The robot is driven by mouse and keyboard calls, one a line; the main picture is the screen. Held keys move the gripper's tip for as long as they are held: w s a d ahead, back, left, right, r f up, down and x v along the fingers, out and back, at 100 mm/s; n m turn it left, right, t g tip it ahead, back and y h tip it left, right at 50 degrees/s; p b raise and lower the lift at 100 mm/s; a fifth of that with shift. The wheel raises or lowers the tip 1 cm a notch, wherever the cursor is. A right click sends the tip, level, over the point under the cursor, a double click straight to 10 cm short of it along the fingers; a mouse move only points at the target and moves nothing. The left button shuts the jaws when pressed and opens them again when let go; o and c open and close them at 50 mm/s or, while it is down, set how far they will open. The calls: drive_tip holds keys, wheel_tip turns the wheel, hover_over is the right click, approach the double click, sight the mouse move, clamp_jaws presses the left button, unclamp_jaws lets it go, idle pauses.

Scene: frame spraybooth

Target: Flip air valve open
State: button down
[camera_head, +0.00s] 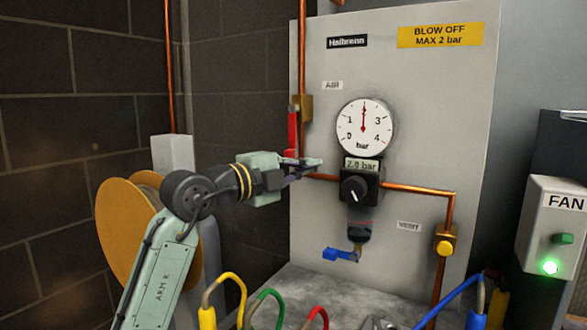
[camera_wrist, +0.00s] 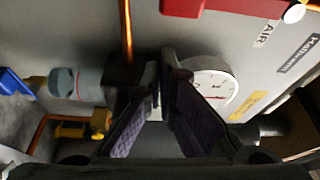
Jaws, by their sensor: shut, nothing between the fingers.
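The air valve is a brass body (camera_head: 303,108) on the copper pipe beside the AIR label, with a red lever (camera_head: 292,133) hanging down from it, roughly parallel to the pipe. The red lever also shows at the top edge of the wrist view (camera_wrist: 225,6), cut off by the frame. My gripper (camera_head: 317,163) is shut and empty in front of the panel, just below and right of the lever's lower end. In the wrist view its fingertips (camera_wrist: 165,62) lie close together, visibly apart from the lever. Contact between gripper and pipe cannot be told.
A pressure gauge (camera_head: 365,127) and regulator (camera_head: 356,187) are right of my gripper, with the display reading 2.0 bar. Coloured hoses (camera_head: 231,286) stand in front. A hose reel (camera_head: 125,220) is behind my arm.

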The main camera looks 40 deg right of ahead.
drive_tip(key=s+a+b, duration=0.1)
drive_tip(key=a+b, duration=0.2)
drive_tip(key=a, duration=0.6)
drive_tip(key=shift+s+a, duration=0.3)
drive_tip(key=shift+a, duration=0.1)
drive_tip(key=shift+r, duration=0.1)
